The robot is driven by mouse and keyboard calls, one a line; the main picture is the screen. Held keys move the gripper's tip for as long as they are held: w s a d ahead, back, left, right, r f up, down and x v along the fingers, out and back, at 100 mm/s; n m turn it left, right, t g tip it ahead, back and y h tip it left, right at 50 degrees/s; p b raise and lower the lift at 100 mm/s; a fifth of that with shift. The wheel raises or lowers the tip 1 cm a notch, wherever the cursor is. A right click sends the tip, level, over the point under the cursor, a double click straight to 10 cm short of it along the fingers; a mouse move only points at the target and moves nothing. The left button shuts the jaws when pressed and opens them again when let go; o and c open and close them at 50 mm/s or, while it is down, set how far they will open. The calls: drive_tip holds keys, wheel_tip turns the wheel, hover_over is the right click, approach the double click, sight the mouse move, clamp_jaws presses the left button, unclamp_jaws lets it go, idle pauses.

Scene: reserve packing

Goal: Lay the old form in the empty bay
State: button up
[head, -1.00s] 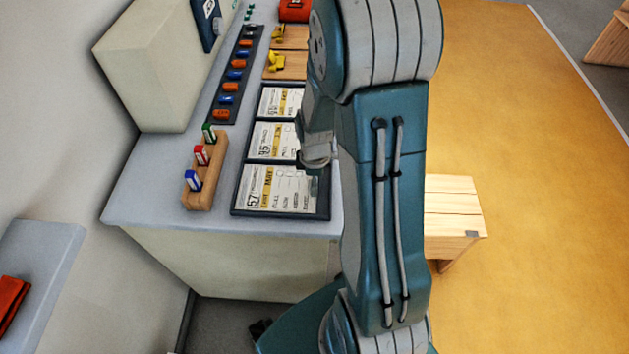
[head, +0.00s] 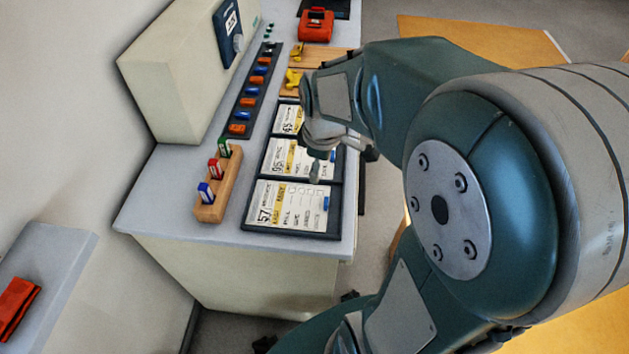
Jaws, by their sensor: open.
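Three printed forms lie flat in dark bays in a row on the grey counter in the head view: a near form marked 57 (head: 285,203), a middle form (head: 288,158), and a far form (head: 289,119) partly covered by my arm. I cannot tell which is the old form. My gripper (head: 316,172) is over the right part of the middle form, open, with nothing visible in it. My arm hides the right edge of the far form. No bay among these three looks empty; a dark panel (head: 325,9) at the far end is cut off by the frame.
A wooden block (head: 219,190) with several coloured markers stands left of the forms. Behind it are a dark strip (head: 247,100) of coloured pieces and a beige cabinet (head: 175,80). A red-orange case (head: 316,25) and yellow pieces on wooden boards (head: 305,57) lie farther back.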

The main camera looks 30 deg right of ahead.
drive_tip(key=s+a+r+m+t, duration=0.4)
drive_tip(key=s+a+r+m, duration=0.3)
drive_tip(key=s+r, duration=0.3)
drive_tip(key=shift+s+a+m, duration=0.4)
drive_tip(key=shift+m, duration=0.4)
